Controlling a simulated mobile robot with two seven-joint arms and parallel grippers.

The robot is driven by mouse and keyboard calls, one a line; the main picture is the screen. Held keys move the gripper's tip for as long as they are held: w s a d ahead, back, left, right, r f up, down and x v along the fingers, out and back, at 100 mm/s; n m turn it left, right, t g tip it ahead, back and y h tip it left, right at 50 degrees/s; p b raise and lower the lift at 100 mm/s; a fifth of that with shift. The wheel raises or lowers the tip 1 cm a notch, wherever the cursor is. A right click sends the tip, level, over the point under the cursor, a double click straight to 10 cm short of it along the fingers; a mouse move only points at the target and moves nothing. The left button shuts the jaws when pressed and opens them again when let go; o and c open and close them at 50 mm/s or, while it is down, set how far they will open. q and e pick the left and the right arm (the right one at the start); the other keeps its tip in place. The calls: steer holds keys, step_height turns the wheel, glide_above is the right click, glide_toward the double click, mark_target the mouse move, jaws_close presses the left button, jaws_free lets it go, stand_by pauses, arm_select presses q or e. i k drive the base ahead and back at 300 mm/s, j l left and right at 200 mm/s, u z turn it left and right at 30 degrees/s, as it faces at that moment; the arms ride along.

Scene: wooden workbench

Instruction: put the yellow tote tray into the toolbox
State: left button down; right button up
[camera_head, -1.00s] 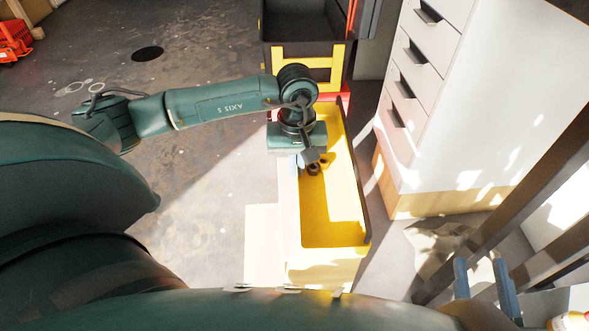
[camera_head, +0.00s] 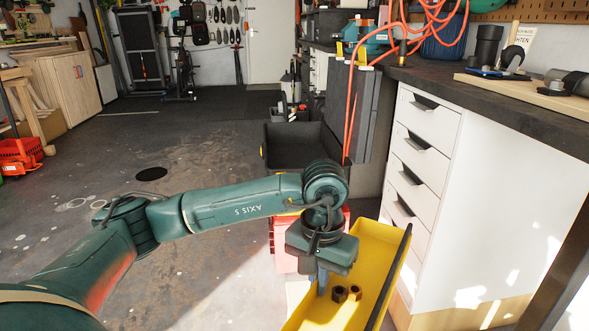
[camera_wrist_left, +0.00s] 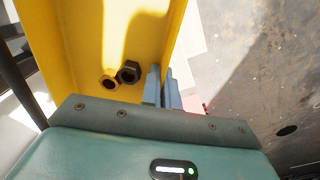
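The yellow tote tray (camera_head: 372,262) is at the lower centre right of the head view, cut off by the bottom edge. It also fills the upper middle of the left wrist view (camera_wrist_left: 112,35). My left gripper (camera_head: 322,283) points down at the tray's left wall. In the left wrist view its two blue-grey fingers (camera_wrist_left: 163,88) stand close together on either side of that wall, shut on it. The toolbox (camera_head: 292,152) is a black open box beyond the gripper, empty as far as I see. My right gripper is out of view.
A white drawer cabinet (camera_head: 428,150) stands close to the tray's right. A dark upright panel (camera_head: 350,110) with an orange cable is right of the toolbox.

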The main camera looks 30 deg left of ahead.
mark_target(304, 164)
steer(key=k+j+z, duration=0.1)
steer(key=k+j, duration=0.4)
steer(key=k+j+z, duration=0.1)
steer(key=j, duration=0.25)
steer(key=k+j, duration=0.3)
steer(key=j+z, duration=0.15)
steer(key=j, duration=0.25)
steer(key=k+j+z, duration=0.15)
steer(key=j, duration=0.25)
steer(key=i+j+z, duration=0.1)
steer(key=j, duration=0.4)
steer(key=i+j+z, duration=0.15)
steer(key=j, duration=0.35)
steer(key=j+z, duration=0.1)
steer(key=j, duration=0.4)
steer(key=i+j+z, duration=0.1)
steer(key=j, duration=0.35)
steer(key=i+j+z, duration=0.1)
steer(key=j, duration=0.35)
steer(key=i+j+z, duration=0.1)
steer(key=j, duration=0.35)
steer(key=i+j+z, duration=0.1)
steer(key=i+j, duration=0.15)
steer(key=j, duration=0.2)
steer(key=i+j+z, duration=0.1)
steer(key=j, duration=0.4)
